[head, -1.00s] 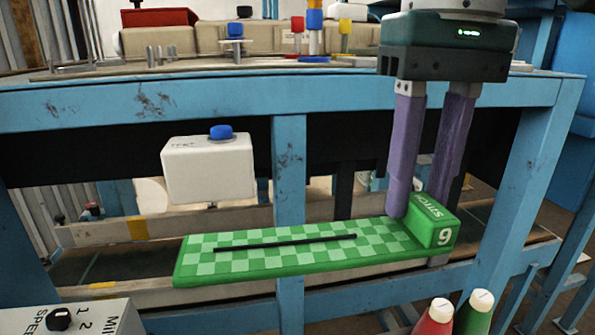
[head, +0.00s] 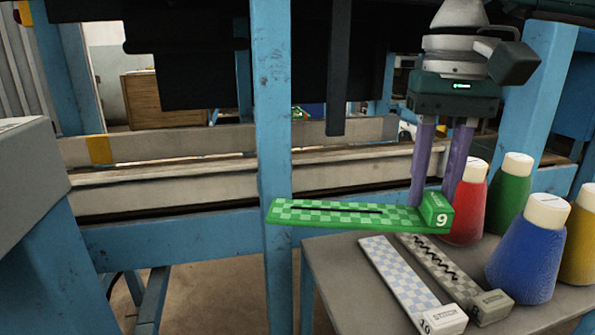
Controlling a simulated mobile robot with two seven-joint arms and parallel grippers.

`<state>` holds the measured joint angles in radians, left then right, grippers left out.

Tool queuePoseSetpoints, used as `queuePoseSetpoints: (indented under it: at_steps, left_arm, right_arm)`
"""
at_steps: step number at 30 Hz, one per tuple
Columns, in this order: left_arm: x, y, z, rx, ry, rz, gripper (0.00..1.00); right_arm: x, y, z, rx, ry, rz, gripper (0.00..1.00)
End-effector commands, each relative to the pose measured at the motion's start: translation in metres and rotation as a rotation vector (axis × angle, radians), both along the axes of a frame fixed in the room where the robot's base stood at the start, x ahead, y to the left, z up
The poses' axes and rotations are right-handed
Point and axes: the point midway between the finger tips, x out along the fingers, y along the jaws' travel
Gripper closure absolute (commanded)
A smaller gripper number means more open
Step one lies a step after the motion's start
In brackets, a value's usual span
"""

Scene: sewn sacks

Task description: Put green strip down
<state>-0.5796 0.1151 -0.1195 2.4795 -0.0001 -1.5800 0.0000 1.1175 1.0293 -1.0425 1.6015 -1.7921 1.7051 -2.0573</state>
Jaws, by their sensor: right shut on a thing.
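The green strip (head: 340,213) is a long flat checkered piece with a dark straight line along it and a raised end block marked 9. My right gripper (head: 432,202) is shut on it at the block end. The strip reaches out to the left, held level above a small grey table (head: 332,268), partly in front of a blue post. Two other strips lie on that table: a pale blue checkered one (head: 398,280) marked 10, and a grey one (head: 445,266) with a black zigzag line. My left gripper is not in view.
Several thread cones stand on the table's right: red (head: 468,205), green (head: 508,197), blue (head: 527,250) and yellow (head: 581,240). A blue frame post (head: 274,150) rises behind the strip. The table's left part is bare.

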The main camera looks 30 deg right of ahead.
Motion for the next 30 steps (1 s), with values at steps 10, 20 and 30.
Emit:
queuePoseSetpoints:
  at_steps: [10, 20, 30]
  left_arm:
    - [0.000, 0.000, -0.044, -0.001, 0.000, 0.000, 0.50]
    - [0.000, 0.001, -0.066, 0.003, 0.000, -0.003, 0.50]
    - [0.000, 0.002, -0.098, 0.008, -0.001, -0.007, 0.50]
  right_arm:
    - [0.002, -0.015, -0.049, -0.004, -0.002, -0.040, 1.00]
    - [0.001, -0.015, -0.075, -0.004, -0.001, -0.041, 1.00]
    - [0.001, -0.015, -0.111, -0.004, -0.001, -0.041, 1.00]
